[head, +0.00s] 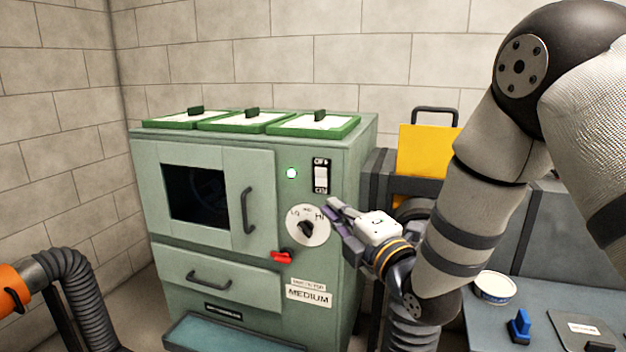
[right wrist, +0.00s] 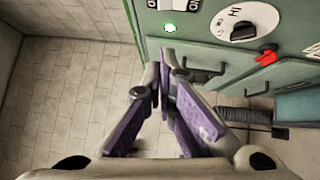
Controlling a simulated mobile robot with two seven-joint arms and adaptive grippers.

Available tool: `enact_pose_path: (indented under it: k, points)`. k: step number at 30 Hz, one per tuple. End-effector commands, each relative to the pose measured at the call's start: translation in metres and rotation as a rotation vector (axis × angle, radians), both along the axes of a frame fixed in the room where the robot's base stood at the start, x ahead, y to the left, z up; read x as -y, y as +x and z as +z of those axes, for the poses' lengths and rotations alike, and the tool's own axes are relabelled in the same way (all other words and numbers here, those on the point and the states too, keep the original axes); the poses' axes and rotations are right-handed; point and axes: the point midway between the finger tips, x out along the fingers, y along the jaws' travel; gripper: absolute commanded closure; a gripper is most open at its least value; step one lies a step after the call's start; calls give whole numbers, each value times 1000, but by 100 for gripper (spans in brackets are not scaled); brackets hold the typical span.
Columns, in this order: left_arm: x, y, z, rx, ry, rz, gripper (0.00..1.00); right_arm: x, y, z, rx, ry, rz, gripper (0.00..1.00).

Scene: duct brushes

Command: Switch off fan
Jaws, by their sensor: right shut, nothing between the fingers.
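The fan unit is a green cabinet (head: 265,200) with a dark window and a door handle. On its front right are a lit green lamp (head: 291,173), a black-framed white rocker switch (head: 321,176), a round dial (head: 307,225) marked LO to HI, and a red lever (head: 282,256). The right wrist view also shows the lamp (right wrist: 169,28), the dial (right wrist: 243,21) and the red lever (right wrist: 266,58). My right gripper (head: 335,209) is shut and empty, just right of the dial and below the rocker switch; contact cannot be told. My left gripper is out of view.
A grey hose with an orange end (head: 12,285) stands at the lower left. A yellow panel (head: 425,150) stands behind my right arm. A bench (head: 480,330) at the lower right holds a white round tin (head: 495,287) and a blue object (head: 520,326).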

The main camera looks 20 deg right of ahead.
Motion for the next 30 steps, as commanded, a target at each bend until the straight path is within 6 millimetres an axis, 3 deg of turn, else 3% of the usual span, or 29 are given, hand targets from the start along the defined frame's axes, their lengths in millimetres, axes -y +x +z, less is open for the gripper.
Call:
enact_pose_path:
  k: [5, 8, 21, 30]
  points:
    - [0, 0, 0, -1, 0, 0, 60, 0, 2, -1, -1, 2, 0, 100]
    - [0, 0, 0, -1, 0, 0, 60, -3, 13, 0, -1, 3, 0, 100]
    - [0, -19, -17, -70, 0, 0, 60, -15, 105, 2, -11, 4, -4, 100]
    - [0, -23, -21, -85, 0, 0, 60, 2, 130, 11, -5, 3, 0, 100]
